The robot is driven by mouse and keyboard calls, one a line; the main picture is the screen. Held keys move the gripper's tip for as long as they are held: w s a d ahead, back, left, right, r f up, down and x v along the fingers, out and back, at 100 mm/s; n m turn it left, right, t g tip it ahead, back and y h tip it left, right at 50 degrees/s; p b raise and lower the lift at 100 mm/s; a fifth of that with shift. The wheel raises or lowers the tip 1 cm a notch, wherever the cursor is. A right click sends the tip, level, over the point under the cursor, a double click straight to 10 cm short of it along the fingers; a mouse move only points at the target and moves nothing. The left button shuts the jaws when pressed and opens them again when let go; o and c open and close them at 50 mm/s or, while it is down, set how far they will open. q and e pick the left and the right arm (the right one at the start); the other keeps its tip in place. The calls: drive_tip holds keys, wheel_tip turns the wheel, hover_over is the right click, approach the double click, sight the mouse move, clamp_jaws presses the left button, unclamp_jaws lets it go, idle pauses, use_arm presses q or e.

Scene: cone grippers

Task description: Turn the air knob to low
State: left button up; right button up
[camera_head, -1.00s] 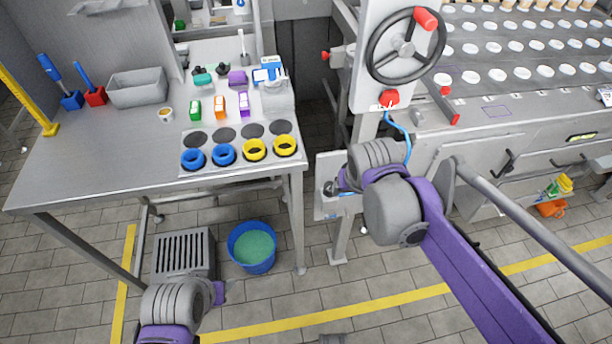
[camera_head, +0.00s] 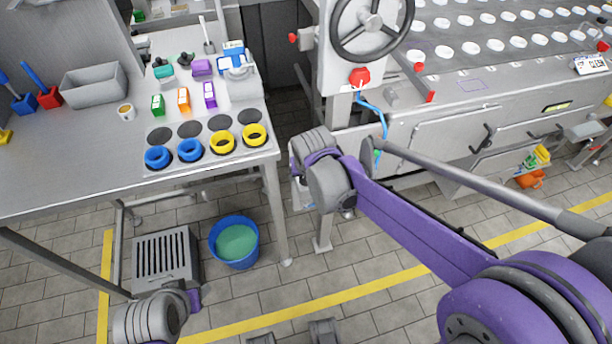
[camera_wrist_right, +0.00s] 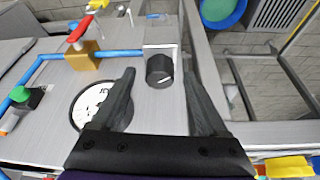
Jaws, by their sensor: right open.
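In the right wrist view a round black knob (camera_wrist_right: 159,70) with a white mark sits on a grey panel (camera_wrist_right: 150,112). The white mark is near the knob's lower right edge; no setting label is readable. My right gripper (camera_wrist_right: 163,76) is open, with one dark finger on each side of the knob and gaps to both. I cannot tell how deep the fingertips are relative to the knob. In the head view my right wrist (camera_head: 318,170) hides the right gripper and most of the panel. My left arm shows at the bottom left, but its gripper fingers do not show.
A round white gauge (camera_wrist_right: 92,103) lies beside the left finger. A red-handled brass valve (camera_wrist_right: 83,55) sits on a blue pipe (camera_wrist_right: 122,53), with a green knob (camera_wrist_right: 27,97) further left. A metal table (camera_head: 90,165) and a blue bucket (camera_head: 235,243) stand left of my right arm.

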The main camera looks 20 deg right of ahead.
drive_tip(key=shift+w+f, duration=0.25)
drive_tip(key=shift+f, duration=0.3)
clamp_jaws()
drive_tip(key=n+y, duration=0.1)
drive_tip(key=n, duration=0.3)
drive_tip(key=shift+d+n+y, duration=0.15)
drive_tip(key=shift+n+y, duration=0.15)
drive_tip(key=shift+y, duration=0.1)
